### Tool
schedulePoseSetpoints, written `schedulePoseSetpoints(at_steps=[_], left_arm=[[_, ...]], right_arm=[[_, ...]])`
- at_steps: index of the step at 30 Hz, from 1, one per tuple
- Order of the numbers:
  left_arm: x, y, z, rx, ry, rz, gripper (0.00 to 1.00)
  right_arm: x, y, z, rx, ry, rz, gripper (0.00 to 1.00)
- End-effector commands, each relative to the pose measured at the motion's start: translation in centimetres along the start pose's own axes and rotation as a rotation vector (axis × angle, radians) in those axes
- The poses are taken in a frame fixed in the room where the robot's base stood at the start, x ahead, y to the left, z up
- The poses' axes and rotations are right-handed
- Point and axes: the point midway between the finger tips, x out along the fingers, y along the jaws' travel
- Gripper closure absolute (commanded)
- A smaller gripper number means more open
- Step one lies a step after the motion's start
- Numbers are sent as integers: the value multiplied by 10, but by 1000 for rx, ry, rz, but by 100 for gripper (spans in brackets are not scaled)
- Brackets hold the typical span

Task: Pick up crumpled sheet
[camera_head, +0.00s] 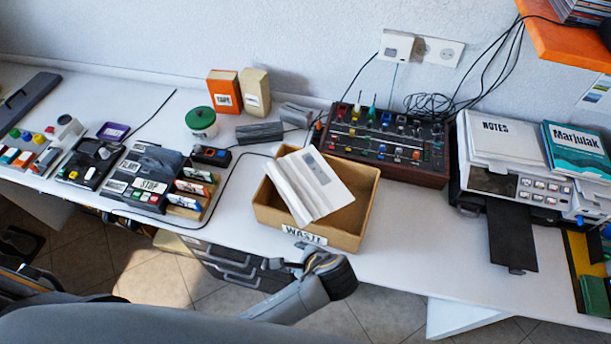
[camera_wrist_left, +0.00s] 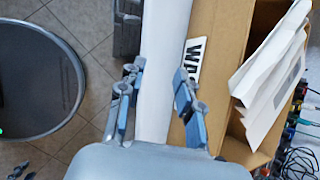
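The crumpled sheet (camera_head: 314,182) is white and creased, with a grey printed patch. It leans up out of a cardboard box (camera_head: 362,182) labelled WASTE and rises above its rim. In the left wrist view the sheet (camera_wrist_left: 270,85) is at the right, beyond the box's near wall (camera_wrist_left: 217,50). My left gripper (camera_head: 296,262) is in front of the box near the table's front edge. In the left wrist view its two fingers (camera_wrist_left: 157,75) are apart, with nothing held between them, and the sheet lies to their right. My right gripper is not in view.
A mixer panel (camera_head: 385,145) with cables stands behind the box to the right. A printer (camera_head: 520,190) with notes and books is farther right. A button panel (camera_head: 150,183) and card rack are left of the box. The white table (camera_head: 400,245) is clear right of the box.

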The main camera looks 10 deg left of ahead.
Motion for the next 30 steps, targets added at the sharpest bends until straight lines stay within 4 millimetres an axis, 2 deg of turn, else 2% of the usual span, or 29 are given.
schedulePoseSetpoints(at_steps=[1,4,7,11,14,24,30], left_arm=[[-23,-21,8,106,-65,-53,65],[-52,-50,18,319,-223,-136,65],[-69,-71,22,492,-376,-198,65],[-77,-86,26,616,-503,-237,65],[-71,-94,30,644,-533,-245,65],[-18,-117,54,643,-529,-243,65],[-6,-122,58,641,-525,-243,65]], right_arm=[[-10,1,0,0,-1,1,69],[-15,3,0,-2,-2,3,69],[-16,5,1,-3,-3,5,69],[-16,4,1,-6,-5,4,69],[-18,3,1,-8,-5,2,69],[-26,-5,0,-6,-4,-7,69],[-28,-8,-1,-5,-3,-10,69]])
